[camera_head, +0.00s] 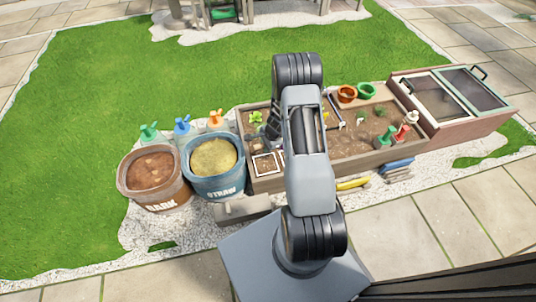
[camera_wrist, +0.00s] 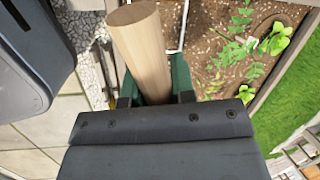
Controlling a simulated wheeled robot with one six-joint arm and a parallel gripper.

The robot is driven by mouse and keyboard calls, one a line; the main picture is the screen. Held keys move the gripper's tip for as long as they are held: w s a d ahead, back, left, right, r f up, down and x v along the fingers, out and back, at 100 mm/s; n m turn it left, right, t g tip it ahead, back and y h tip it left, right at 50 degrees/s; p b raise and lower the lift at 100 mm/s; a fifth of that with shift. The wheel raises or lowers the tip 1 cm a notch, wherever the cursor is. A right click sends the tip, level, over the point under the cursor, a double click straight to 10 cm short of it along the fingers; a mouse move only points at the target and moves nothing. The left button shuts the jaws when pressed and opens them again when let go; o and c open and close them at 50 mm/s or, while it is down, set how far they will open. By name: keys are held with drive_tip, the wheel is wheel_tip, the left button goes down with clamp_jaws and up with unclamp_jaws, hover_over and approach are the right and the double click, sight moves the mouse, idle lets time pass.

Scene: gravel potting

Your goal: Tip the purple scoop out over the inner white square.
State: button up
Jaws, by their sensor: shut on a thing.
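My gripper (camera_wrist: 155,97) is shut on a pale wooden handle (camera_wrist: 142,48) in the wrist view. Green parts show on both sides of the handle. In the head view a white square outline (camera_head: 265,163) lies at the near left end of the planter's soil. A second white edge shows beside my arm, mostly hidden, so I cannot tell which square is the inner one. A white line (camera_wrist: 183,25) crosses the soil in the wrist view, just right of the handle.
The bark bucket (camera_head: 153,178) and straw bucket (camera_head: 213,168) stand left of the wooden planter (camera_head: 375,157). Spray bottles (camera_head: 182,127) stand behind them. Green seedlings (camera_wrist: 235,45) grow in the soil. Red and green pots (camera_head: 347,93) and a cold frame (camera_head: 450,95) are at right.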

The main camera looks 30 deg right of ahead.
wheel_tip(320, 180, down, 6)
drive_tip(key=f+m+b, duration=0.1)
drive_tip(key=b, duration=0.4)
drive_tip(key=d+r+y+b, duration=0.1)
drive_tip(key=d+r+y, duration=0.1)
drive_tip(key=y, duration=0.1)
drive_tip(key=d+r+t+y, duration=0.1)
drive_tip(key=d+r+y, duration=0.1)
drive_tip(key=y, duration=0.1)
drive_tip(key=d+r+m+y+b, duration=0.1)
drive_tip(key=d+r+y, duration=0.1)
drive_tip(key=y, duration=0.1)
drive_tip(key=shift+s+d+r+b, duration=0.1)
drive_tip(key=shift+d+r+b, duration=0.2)
drive_tip(key=shift+b, duration=0.05)
drive_tip(key=shift+d+r+t+y, duration=0.3)
drive_tip(key=shift+d+r+y, duration=0.1)
drive_tip(key=shift+y, duration=0.1)
drive_tip(key=shift+r, duration=0.1)
